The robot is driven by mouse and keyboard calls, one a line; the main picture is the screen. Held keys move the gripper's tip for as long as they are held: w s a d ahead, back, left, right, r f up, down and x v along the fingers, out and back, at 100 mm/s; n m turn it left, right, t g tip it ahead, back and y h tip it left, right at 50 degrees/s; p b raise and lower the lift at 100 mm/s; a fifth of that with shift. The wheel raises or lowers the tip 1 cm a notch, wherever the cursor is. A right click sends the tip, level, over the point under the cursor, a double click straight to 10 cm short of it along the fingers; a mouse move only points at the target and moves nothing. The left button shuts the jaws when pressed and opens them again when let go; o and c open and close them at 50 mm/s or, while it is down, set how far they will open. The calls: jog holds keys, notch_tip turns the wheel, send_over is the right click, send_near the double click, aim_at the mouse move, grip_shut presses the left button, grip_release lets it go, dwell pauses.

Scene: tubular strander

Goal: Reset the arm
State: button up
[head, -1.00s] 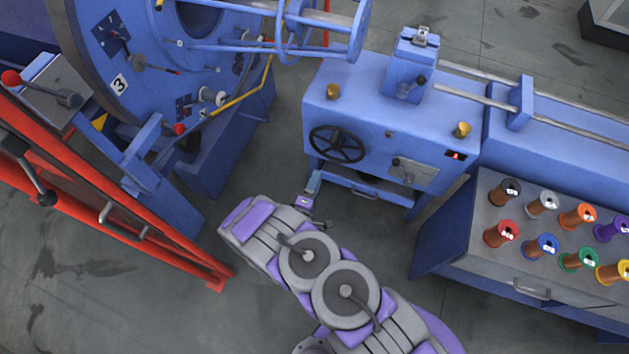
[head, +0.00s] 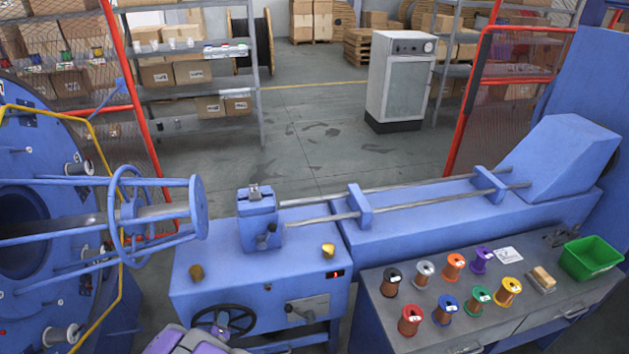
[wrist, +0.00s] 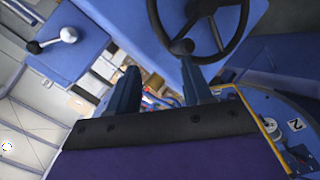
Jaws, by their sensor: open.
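My gripper (wrist: 160,85) shows in the wrist view with two dark blue fingers set apart and nothing between them. Beyond the fingers are a black handwheel (wrist: 240,42) and a blue machine body. In the head view, only part of my purple and grey arm (head: 188,342) shows at the bottom edge, just below the handwheel (head: 222,319) on the front of the blue machine (head: 205,268). My gripper is hard to make out there. Most of the arm is out of the picture.
A bench (head: 378,323) with several coloured spools and a green bin (head: 591,258) stands at the right. A blue rotor cage (head: 120,215) is at the left. Shelves with boxes (head: 205,75) and a grey cabinet (head: 398,80) stand behind clear floor (head: 300,145).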

jog(key=w+d+r+m+g, duration=0.35)
jog(key=d+r, duration=0.25)
jog(key=r, duration=0.4)
jog(key=s+d+r+m+g, duration=0.2)
jog(key=s+d+r, duration=0.1)
jog(key=d+r, duration=0.3)
jog(key=s+d+r+m+g, duration=0.2)
jog(key=s+d+r, duration=0.1)
jog(key=d+r, duration=0.25)
jog(key=s+d+r+m+g+h, duration=0.1)
jog(key=s+d+r+m+g, duration=0.2)
jog(key=s+d, duration=0.9)
jog(key=s+d+r+m+g+h, duration=0.1)
jog(key=s+d+r+m+g, duration=0.2)
jog(key=s+d+r, duration=0.5)
jog(key=s+d, duration=0.4)
jog(key=s, duration=0.5)
jog(key=shift+s+d+r, duration=0.25)
jog(key=shift+s, duration=0.05)
jog(key=shift+c, duration=0.7)
jog(key=shift+a, duration=0.15)
